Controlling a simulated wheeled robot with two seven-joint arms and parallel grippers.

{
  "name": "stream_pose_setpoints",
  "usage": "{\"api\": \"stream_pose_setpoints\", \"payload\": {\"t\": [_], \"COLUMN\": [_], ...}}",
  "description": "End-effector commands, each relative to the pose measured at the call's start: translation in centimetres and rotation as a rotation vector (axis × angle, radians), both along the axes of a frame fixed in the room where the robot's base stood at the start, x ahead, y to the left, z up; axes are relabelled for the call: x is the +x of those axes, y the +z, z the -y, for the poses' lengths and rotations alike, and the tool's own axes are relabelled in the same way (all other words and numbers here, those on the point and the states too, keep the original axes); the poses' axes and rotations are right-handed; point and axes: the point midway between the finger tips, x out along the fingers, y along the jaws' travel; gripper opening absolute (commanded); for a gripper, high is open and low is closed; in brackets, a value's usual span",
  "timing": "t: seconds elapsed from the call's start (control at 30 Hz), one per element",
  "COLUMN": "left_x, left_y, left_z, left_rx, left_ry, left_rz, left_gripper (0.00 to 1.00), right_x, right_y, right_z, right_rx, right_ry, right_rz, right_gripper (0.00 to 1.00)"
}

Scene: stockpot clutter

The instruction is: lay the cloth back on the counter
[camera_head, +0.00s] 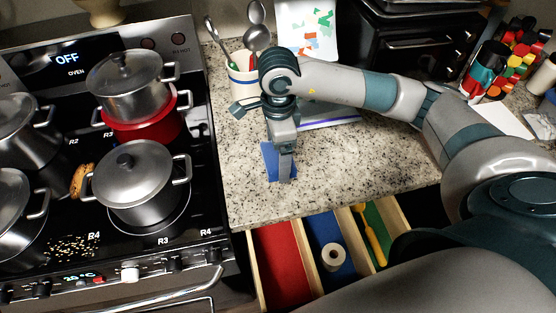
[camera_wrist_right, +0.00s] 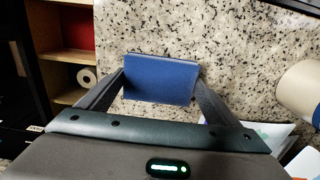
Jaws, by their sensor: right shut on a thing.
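The blue cloth (camera_head: 268,160) looks like a small flat folded piece. It is between the fingers of my right gripper (camera_head: 281,168), which points down over the speckled counter (camera_head: 335,180) near its left front part. In the right wrist view the blue cloth (camera_wrist_right: 160,78) spans the gap between the two fingers of the right gripper (camera_wrist_right: 160,88), with the counter behind it. The gripper is shut on the cloth. I cannot tell whether the cloth touches the counter. Part of it is hidden by a finger in the head view. My left gripper is out of view.
An open drawer (camera_head: 250,262) below the counter edge holds a paper roll (camera_head: 333,257) and a yellow utensil (camera_head: 371,238). A utensil crock (camera_head: 243,78) stands behind my gripper. The stove with several pots (camera_head: 135,180) is to the left. Counter right of the gripper is bare.

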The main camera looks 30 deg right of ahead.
Motion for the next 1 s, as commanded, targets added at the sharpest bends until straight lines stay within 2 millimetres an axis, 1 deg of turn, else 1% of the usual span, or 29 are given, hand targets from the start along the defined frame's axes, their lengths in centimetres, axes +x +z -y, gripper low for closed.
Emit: {"api": "stream_pose_setpoints", "payload": {"t": [0.2, 0.3, 0.4, 0.7, 0.73, 0.77, 0.8, 1.0], "left_x": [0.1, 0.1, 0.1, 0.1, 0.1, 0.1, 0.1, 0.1], "left_y": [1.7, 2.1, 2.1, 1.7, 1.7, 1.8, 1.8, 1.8], "left_z": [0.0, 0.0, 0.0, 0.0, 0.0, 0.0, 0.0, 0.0], "left_rx": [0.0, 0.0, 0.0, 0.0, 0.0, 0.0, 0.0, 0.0], "left_ry": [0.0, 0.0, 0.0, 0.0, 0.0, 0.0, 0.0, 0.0], "left_rz": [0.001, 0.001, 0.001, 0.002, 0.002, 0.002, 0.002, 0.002], "left_gripper": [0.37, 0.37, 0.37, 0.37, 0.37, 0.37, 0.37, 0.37], "right_x": [-0.1, -0.1, -0.1, -0.1, -0.1, -0.1, -0.1, -0.1], "right_y": [-2.2, -3.2, -3.6, -3.9, -3.9, -3.8, -3.8, -3.8], "right_z": [0.0, 0.0, 0.0, 0.0, 0.0, 0.0, 0.0, 0.0], "right_rx": [-0.002, -0.001, 0.0, 0.0, -0.001, -0.001, -0.001, -0.001], "right_ry": [-0.002, 0.0, 0.001, 0.001, 0.001, 0.001, 0.001, 0.0], "right_rz": [-0.006, -0.004, -0.002, -0.001, -0.001, -0.001, -0.001, -0.001], "right_gripper": [0.67, 0.67, 0.67, 0.67, 0.88, 0.95, 1.0, 1.0]}}
